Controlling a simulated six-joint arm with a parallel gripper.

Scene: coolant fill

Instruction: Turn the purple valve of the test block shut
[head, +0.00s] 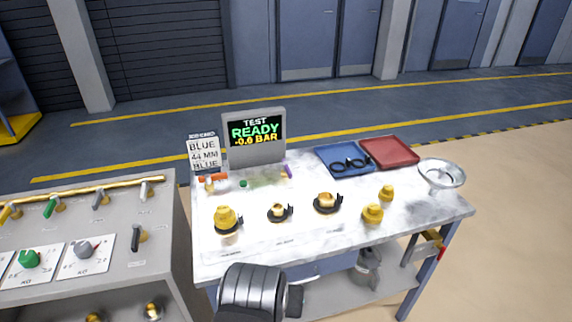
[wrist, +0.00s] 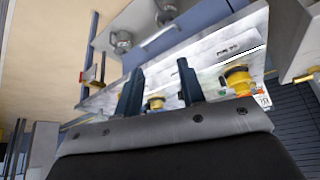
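The test block (head: 265,181) sits at the back of the white table, in front of the grey screen. Its purple valve handle (head: 288,171) is at the block's right end and looks small and steeply tilted. I cannot tell from it whether the valve is open or shut. The block also has an orange handle (head: 213,177) at its left end and a green part (head: 243,184). My gripper (wrist: 160,84) is open, its two dark fingers apart with nothing held. My arm shows at the table's front edge, well away from the purple valve. The wrist view does not show the purple valve.
The screen (head: 256,130) reads TEST READY, -0.6 BAR. Several yellow caps and fittings (head: 225,217) stand across the table's middle. A blue tray (head: 335,169), a red tray (head: 390,151) and a metal bowl (head: 441,174) are at the right. A grey valve console (head: 120,225) stands left.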

